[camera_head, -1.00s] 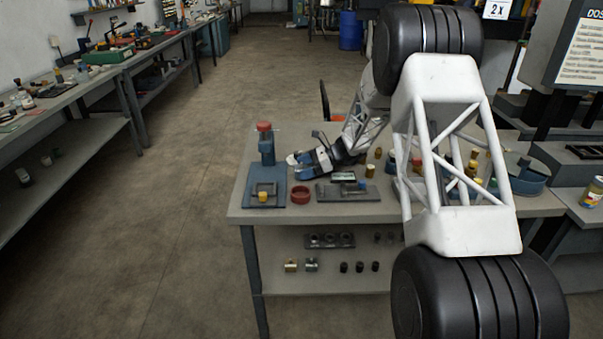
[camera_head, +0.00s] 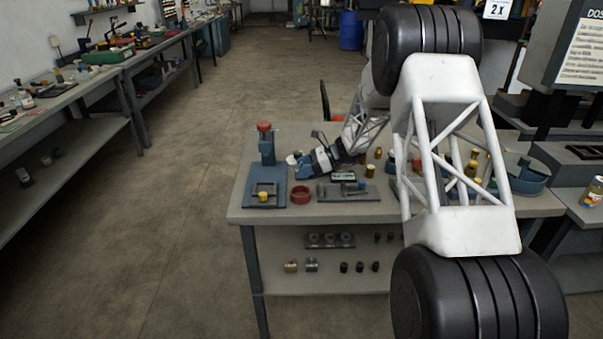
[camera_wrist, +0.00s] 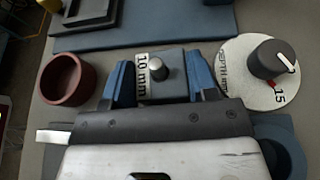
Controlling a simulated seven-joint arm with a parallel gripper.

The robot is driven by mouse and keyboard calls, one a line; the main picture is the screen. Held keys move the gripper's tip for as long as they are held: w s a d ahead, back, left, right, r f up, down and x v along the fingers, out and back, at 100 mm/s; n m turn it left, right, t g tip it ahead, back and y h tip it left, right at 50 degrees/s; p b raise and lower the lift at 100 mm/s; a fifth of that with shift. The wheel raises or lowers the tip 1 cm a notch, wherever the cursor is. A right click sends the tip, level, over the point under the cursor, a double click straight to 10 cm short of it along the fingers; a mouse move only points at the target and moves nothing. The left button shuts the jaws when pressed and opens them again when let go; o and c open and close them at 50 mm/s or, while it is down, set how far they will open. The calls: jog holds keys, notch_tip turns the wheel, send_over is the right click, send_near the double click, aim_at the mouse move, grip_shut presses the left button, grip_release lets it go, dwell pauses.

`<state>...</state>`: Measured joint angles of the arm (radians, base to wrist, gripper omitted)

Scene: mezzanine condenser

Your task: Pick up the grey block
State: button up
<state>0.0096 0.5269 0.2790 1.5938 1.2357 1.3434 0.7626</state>
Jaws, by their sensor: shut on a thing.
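My gripper (camera_wrist: 161,83) has two blue fingers, and they are shut on a small grey block (camera_wrist: 166,88) in the wrist view. The block has a round metal knob on top and a white label reading "10 mm" by the left finger. The block's underside is hidden, so I cannot tell whether it touches the table. In the head view my gripper (camera_head: 298,167) is over the left part of the table, behind a red ring-shaped cup (camera_head: 300,195). The block cannot be made out there.
The red cup (camera_wrist: 68,79) is left of my gripper in the wrist view. A dial with a black knob (camera_wrist: 271,58) is close on the right. A blue base plate (camera_head: 277,199) with an upright red-topped fixture (camera_head: 265,143) stands left. Free floor lies beyond the table's left edge.

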jog(key=shift+r, duration=0.1)
jog(key=shift+r, duration=0.8)
notch_tip(320, 180, up, 2)
jog(key=shift+s, duration=0.15)
jog(key=s+d, duration=0.1)
jog(key=s, duration=0.9)
jog(key=s+d+r, duration=0.1)
jog(key=s, duration=0.4)
jog(key=shift+s+d+r, duration=0.1)
jog(key=shift+s+d, duration=0.15)
jog(key=shift+d, duration=0.05)
